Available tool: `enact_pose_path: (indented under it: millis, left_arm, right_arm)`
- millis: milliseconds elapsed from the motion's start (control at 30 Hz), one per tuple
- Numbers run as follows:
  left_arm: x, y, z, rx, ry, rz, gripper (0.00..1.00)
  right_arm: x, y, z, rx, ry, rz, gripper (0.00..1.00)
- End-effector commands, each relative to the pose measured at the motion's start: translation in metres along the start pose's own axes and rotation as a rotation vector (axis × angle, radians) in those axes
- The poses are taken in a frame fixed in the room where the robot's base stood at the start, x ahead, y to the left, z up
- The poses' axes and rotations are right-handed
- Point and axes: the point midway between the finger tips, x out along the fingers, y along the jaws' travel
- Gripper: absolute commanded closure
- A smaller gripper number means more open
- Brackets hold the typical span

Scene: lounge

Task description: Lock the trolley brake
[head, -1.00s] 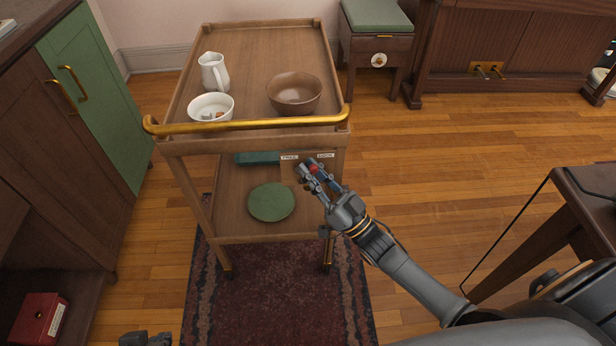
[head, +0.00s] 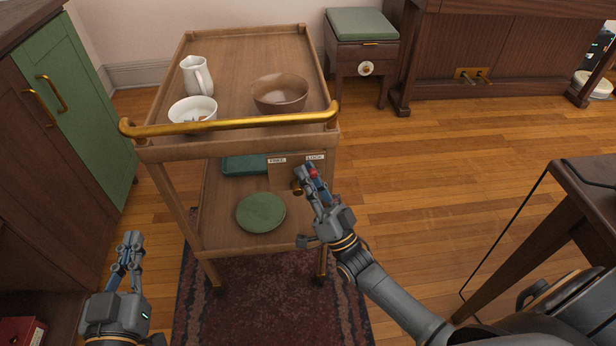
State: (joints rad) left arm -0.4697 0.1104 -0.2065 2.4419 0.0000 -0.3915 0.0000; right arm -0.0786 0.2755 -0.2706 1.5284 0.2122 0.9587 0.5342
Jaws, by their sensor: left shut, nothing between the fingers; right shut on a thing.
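The wooden trolley (head: 232,142) has a brass push bar (head: 235,123) along its near edge. Under its top is a brake panel (head: 284,172) with a FREE label (head: 277,160) at left and a LOCK label (head: 315,156) at right. My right gripper (head: 306,178) is at the LOCK side of the panel, shut on the brake lever with a red knob (head: 313,173), which shows between its fingers. The fingers hide most of the lever. My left gripper (head: 130,245) is shut and empty, left of the trolley and apart from it.
A white jug (head: 197,77), a white bowl (head: 193,109) and a brown bowl (head: 280,93) stand on the top. A green plate (head: 261,212) lies on the lower shelf. A green-doored cabinet (head: 75,110) stands left, a dark table (head: 590,190) right. Floor between trolley and table is free.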

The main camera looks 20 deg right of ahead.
Motion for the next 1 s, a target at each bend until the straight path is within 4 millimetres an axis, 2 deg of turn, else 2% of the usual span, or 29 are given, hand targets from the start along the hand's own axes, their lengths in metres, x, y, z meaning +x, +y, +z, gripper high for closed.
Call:
enact_pose_path:
  millis: [367,400,467,800,867,1000]
  left_arm:
    - [0.0,0.0,-0.001,0.0,0.007,0.0,1.0]
    - [0.0,0.0,-0.001,0.0,0.007,0.0,1.0]
    - [0.0,0.0,-0.001,0.0,0.007,0.001,1.0]
    - [0.0,0.0,0.0,0.0,0.005,0.0,1.0]
    - [0.0,0.0,0.0,0.0,0.005,0.0,1.0]
    - [0.0,0.0,-0.001,0.0,0.005,0.0,1.0]
  right_arm:
    - [-0.002,0.0,0.001,0.004,0.001,0.003,1.0]
    - [-0.002,0.0,0.001,0.004,0.001,0.003,0.79]
    - [-0.002,0.0,0.001,0.004,0.001,0.003,0.66]
    - [-0.003,0.0,0.0,0.002,0.001,0.002,0.66]
    - [-0.007,0.0,0.001,0.002,0.0,0.003,0.66]
    - [-0.029,0.001,0.001,0.002,-0.002,0.004,0.66]
